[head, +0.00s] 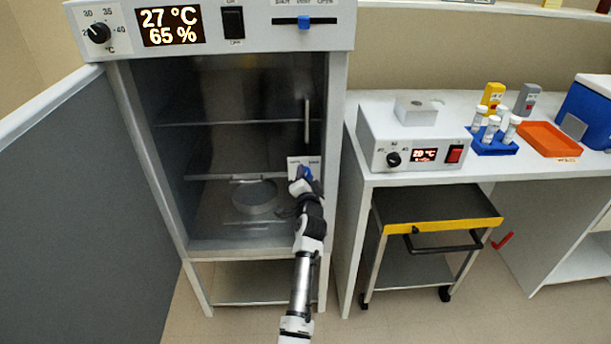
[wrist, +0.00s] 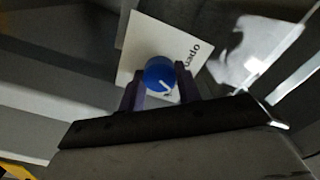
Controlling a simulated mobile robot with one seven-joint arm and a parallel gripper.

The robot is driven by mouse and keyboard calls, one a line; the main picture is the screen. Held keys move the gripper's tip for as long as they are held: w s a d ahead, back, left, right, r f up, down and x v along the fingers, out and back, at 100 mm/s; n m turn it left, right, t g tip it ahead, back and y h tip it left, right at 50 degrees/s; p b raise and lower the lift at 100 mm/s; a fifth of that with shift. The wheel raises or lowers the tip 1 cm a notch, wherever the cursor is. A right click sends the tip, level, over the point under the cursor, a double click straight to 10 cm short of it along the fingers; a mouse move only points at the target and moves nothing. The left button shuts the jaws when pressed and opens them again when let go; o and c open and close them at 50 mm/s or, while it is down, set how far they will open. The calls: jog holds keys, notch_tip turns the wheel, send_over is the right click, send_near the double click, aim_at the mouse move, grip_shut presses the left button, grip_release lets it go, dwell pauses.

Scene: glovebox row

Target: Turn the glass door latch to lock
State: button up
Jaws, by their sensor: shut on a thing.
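The glass door (head: 240,110) of the tall cabinet stands closed in the head view, with shelves and a round plate showing behind it. The latch is a blue knob (wrist: 160,74) with a white pointer line, on a white label plate (wrist: 150,45) that also shows at the door's right side in the head view (head: 293,165). My gripper (wrist: 161,88) is shut on the blue knob, one purple finger on each side. In the head view my gripper (head: 303,180) covers most of the knob. The label's words are only partly readable.
A vertical door handle (head: 307,120) is above the latch.

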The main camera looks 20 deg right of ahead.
jog(key=shift+m+p, duration=0.55)
jog(key=shift+m, duration=1.35)
jog(key=o, duration=1)
jog(key=shift+c, duration=0.2)
jog(key=shift+s, duration=0.1)
jog(key=b+v, duration=0.1)
jog(key=v, duration=1.2)
jog(key=shift+s+a, duration=0.15)
jog(key=shift+s, duration=0.15)
